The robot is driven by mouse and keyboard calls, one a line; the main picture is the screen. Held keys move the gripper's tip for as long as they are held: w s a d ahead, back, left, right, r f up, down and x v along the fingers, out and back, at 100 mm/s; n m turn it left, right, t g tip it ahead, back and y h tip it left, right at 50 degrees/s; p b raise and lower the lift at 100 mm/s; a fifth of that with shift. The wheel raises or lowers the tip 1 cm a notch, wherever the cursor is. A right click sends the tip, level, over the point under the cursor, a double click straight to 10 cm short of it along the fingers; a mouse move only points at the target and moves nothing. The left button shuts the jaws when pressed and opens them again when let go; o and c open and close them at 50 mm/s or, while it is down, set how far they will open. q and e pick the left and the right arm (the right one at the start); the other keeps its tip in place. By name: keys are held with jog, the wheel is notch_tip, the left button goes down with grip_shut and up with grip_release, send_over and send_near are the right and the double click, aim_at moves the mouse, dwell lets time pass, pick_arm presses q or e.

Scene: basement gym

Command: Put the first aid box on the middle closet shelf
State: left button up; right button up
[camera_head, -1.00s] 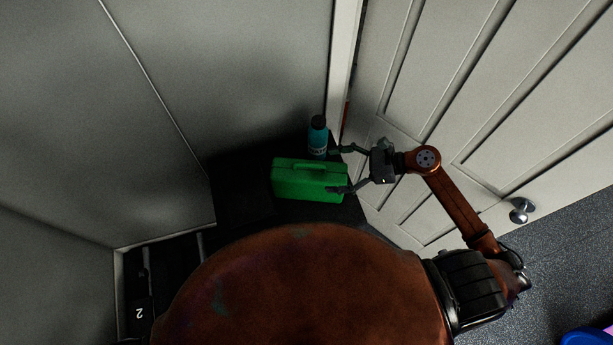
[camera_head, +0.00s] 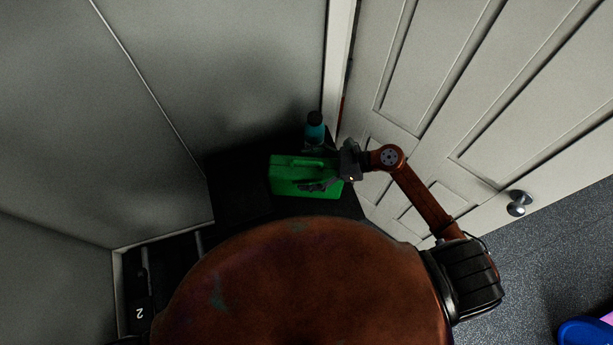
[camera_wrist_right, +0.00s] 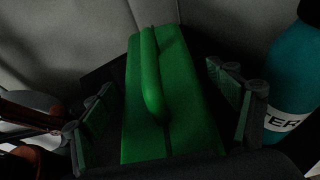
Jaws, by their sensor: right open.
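The green first aid box (camera_head: 290,178) stands on a dark surface in the corner, its handle on top. It also fills the middle of the right wrist view (camera_wrist_right: 178,95), with the handle running lengthwise. My right gripper (camera_head: 318,172) is open at the box, with one finger in front of its near face. In the right wrist view the fingers (camera_wrist_right: 165,110) stand apart on either side of the box, and gaps show between them and its sides. The far finger is mostly hidden in the head view. My left gripper and the closet shelf are not seen.
A teal bottle (camera_head: 315,132) with a dark cap stands just behind the box, close to the right gripper. Grey walls close off the back and left. A white panelled door (camera_head: 470,110) with a round knob (camera_head: 518,203) stands to the right, close to my arm.

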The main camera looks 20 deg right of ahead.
jog(key=shift+c, duration=0.5)
jog(key=c, duration=2.1)
